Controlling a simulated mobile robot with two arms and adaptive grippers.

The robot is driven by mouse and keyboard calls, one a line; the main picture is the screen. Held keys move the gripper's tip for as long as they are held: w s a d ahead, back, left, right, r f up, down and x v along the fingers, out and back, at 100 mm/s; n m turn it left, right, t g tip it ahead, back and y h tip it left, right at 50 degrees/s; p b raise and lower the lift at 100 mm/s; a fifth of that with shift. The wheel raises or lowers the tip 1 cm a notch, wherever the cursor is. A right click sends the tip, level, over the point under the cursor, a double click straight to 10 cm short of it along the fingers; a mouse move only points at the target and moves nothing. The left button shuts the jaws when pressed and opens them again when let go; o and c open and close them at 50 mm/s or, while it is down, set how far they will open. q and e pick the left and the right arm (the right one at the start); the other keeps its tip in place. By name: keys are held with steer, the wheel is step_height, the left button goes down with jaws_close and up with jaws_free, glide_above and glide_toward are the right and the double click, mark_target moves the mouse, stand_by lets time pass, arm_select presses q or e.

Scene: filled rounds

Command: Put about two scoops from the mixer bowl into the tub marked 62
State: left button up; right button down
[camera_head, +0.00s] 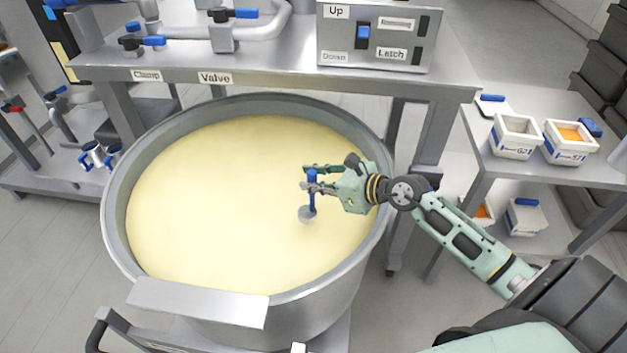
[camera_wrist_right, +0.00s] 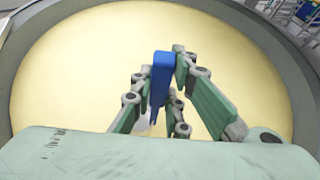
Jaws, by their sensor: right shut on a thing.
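A large steel mixer bowl (camera_head: 118,215) is filled with smooth pale yellow mix (camera_head: 210,200). My right gripper (camera_head: 309,180) is over the right part of the bowl, shut on the blue handle of a scoop (camera_head: 312,188). The scoop hangs upright with its grey cup low, at or just above the mix; I cannot tell whether it touches. The right wrist view shows the blue handle (camera_wrist_right: 160,80) between the fingers; the cup is mostly hidden there. The white tub marked 62 (camera_head: 516,148) stands on the right side table and looks empty. My left gripper is not in view.
A tub (camera_head: 569,153) with orange contents, marked 57, stands right of tub 62. Blue-handled items (camera_head: 491,98) lie nearby on the side table (camera_head: 560,175). More tubs sit on its lower shelf. A steel frame (camera_head: 285,77) with valves and a switch box (camera_head: 378,35) spans behind the bowl.

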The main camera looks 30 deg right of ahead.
mark_target(314, 203)
steer(key=shift+f+b, duration=2.8)
steer(key=shift+f, duration=1)
steer(key=shift+s+a+f, duration=0.15)
steer(key=shift+s+f, duration=0.15)
steer(key=shift+f, duration=0.15)
steer(key=shift+w+r+p, duration=0.15)
steer(key=shift+r+p, duration=0.45)
steer(key=shift+r, duration=0.05)
step_height(314, 203, up, 5)
steer(key=p, duration=0.4)
steer(key=shift+w, duration=0.15)
step_height(314, 203, up, 15)
steer(key=p, duration=1.4)
steer(key=shift+r+p, duration=0.15)
steer(key=shift+p, duration=0.15)
